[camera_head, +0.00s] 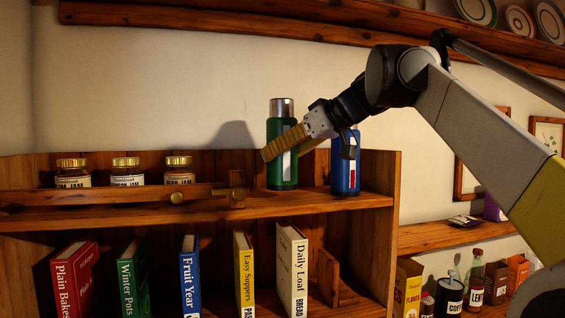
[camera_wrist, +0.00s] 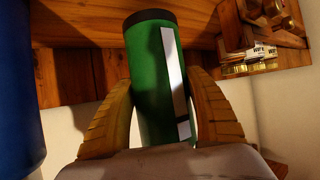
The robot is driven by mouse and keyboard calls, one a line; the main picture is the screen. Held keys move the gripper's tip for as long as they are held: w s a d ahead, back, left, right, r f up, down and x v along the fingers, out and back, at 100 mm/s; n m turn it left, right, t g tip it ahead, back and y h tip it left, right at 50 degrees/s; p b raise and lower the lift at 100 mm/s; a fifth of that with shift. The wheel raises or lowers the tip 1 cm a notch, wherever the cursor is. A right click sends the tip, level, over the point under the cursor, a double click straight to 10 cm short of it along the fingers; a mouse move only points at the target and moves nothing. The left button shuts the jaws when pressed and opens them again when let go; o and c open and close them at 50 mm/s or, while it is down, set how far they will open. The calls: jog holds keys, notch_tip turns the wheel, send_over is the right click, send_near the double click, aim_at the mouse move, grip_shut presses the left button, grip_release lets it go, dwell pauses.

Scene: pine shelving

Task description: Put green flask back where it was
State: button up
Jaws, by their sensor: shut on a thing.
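The green flask (camera_head: 281,168), with a silver cap and a white label, is upright at the top shelf (camera_head: 320,201) of the pine unit. My gripper (camera_head: 286,149) comes from the right and is shut around the flask's body. In the wrist view the green flask (camera_wrist: 158,75) sits between the two ribbed tan fingers of my gripper (camera_wrist: 160,105). I cannot tell whether its base touches the shelf. A blue flask (camera_head: 345,174) stands just right of it, partly hidden by my gripper. The blue flask also shows at the wrist view's left edge (camera_wrist: 18,95).
Several jam jars (camera_head: 126,172) stand left behind a wooden rail (camera_head: 110,196) with an upright end block (camera_head: 237,190). Books (camera_head: 293,268) fill the shelf below. The unit's right side panel (camera_head: 382,172) rises beside the blue flask. A plate rack (camera_head: 300,28) hangs above.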

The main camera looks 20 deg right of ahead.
jog(key=shift+w+a+f, duration=0.15)
jog(key=shift+f, duration=0.45)
jog(key=shift+w+a+f, duration=0.1)
jog(key=shift+f, duration=0.5)
jog(key=shift+d, duration=0.1)
jog(key=shift+s, duration=0.15)
jog(key=o, duration=1.4)
